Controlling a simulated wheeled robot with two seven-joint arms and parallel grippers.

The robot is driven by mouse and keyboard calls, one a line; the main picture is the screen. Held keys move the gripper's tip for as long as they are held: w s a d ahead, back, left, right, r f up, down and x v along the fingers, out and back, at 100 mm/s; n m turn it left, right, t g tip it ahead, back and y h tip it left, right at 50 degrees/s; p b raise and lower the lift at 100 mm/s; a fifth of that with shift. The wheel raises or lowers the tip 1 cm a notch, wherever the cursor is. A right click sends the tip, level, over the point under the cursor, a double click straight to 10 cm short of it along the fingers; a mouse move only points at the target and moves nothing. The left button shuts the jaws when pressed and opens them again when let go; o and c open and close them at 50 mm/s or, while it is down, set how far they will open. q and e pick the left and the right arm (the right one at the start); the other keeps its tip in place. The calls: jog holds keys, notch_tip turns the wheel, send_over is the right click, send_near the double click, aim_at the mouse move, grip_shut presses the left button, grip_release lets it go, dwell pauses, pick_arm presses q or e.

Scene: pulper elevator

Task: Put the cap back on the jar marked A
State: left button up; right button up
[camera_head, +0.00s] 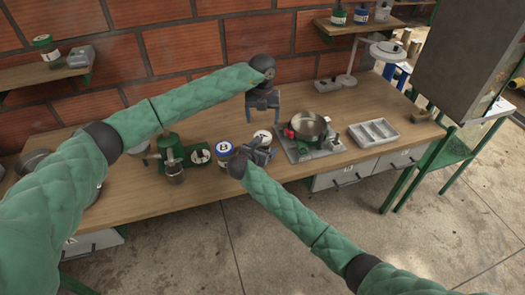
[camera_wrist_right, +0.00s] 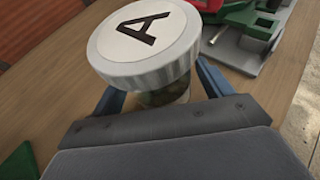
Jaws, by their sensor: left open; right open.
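The white cap marked A (camera_wrist_right: 148,40), with a ribbed silver rim, is large in the right wrist view. It sits over the jar (camera_wrist_right: 165,96), whose dark body shows just under the rim; I cannot tell how firmly the cap is seated. In the head view a pale round top (camera_head: 263,136) shows there, just behind my right gripper. My right gripper (camera_head: 262,152) is open, with its fingers on either side of the jar below the cap. My left gripper (camera_head: 263,106) is open, pointing down above the table behind the jar, with nothing visible in it.
A blue-labelled jar marked B (camera_head: 224,150) stands just left of my right gripper. A green grinder (camera_head: 171,155) stands left. Bare wood (camera_head: 130,195) lies at front left.

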aim_at(263, 136)
pick_arm(q)
jog(key=shift+s+r, duration=0.15)
pick_arm(e)
jog(key=shift+s+r, duration=0.1)
jog(key=shift+r, duration=0.05)
pick_arm(q)
jog(key=shift+d, duration=0.1)
pick_arm(e)
jog(key=shift+s, duration=0.1)
jog(key=shift+c, duration=1.3)
jog(key=c, duration=0.8)
grip_shut()
pick_arm(q)
jog(key=shift+f, duration=4.05)
pick_arm(e)
jog(key=shift+f, duration=0.2)
pick_arm(q)
jog(key=shift+c, duration=0.5)
